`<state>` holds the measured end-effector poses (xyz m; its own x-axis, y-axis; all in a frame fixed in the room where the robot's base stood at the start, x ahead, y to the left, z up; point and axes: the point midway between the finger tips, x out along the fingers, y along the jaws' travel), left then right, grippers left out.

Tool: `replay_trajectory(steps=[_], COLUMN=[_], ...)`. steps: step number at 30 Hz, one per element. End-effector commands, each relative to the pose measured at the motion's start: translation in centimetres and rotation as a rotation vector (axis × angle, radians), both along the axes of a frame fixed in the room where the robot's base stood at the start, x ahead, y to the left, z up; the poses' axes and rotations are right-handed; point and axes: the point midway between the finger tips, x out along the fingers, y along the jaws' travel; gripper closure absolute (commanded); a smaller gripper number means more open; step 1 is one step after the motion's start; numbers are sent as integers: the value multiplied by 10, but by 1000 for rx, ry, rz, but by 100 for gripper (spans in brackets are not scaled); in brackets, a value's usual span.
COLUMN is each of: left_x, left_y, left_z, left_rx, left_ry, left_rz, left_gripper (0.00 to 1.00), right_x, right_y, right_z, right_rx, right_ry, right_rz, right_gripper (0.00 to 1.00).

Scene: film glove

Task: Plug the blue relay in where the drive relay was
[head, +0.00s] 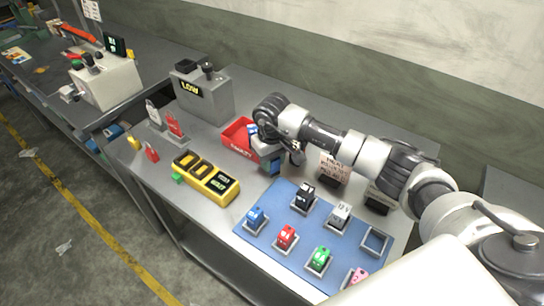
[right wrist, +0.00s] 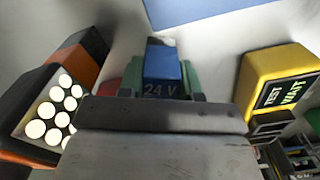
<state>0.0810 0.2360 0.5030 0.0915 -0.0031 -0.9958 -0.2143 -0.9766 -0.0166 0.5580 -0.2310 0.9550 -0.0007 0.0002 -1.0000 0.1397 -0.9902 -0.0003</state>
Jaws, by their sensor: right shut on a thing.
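My right gripper (head: 271,158) is shut on a blue relay (right wrist: 162,68) marked "24 V", which sits between the fingers in the right wrist view. In the head view its blue body (head: 272,167) hangs above the bench, between the red tray and the blue mat. Another blue relay (head: 256,214) stands in a holder on the blue mat (head: 278,195). One holder (head: 374,240) on the mat's right side is empty. The yellow unit (head: 208,181) lies left of the gripper; its screen reads "TEST" and "WAIT" in the wrist view (right wrist: 278,82). My left gripper is out of view.
Black, white, red, green and pink relays stand on the mat. The red tray (head: 238,137) is close behind the gripper. A grey box (head: 205,98) reading "LOW" stands behind the yellow unit. Dark sign stands (head: 331,180) are near my right arm.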

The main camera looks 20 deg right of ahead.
Motion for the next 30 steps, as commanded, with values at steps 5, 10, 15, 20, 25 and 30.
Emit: replay_trajectory(steps=[5,10,15,20,25,30], left_x=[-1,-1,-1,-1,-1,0], left_y=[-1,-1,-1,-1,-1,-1], left_z=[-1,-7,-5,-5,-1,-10], left_rx=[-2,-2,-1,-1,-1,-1], left_ry=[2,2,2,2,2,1], left_rz=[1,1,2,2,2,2], left_gripper=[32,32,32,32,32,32], right_x=[0,0,0,0,0,1], right_y=[0,0,0,0,0,-1], right_z=[0,-5,-3,-3,1,19], right_rx=[0,-1,0,0,0,-1], right_ry=[-1,-2,-1,-1,-1,-7], right_rz=[0,0,0,0,0,-1], right_gripper=[91,91,41,41,41,41])
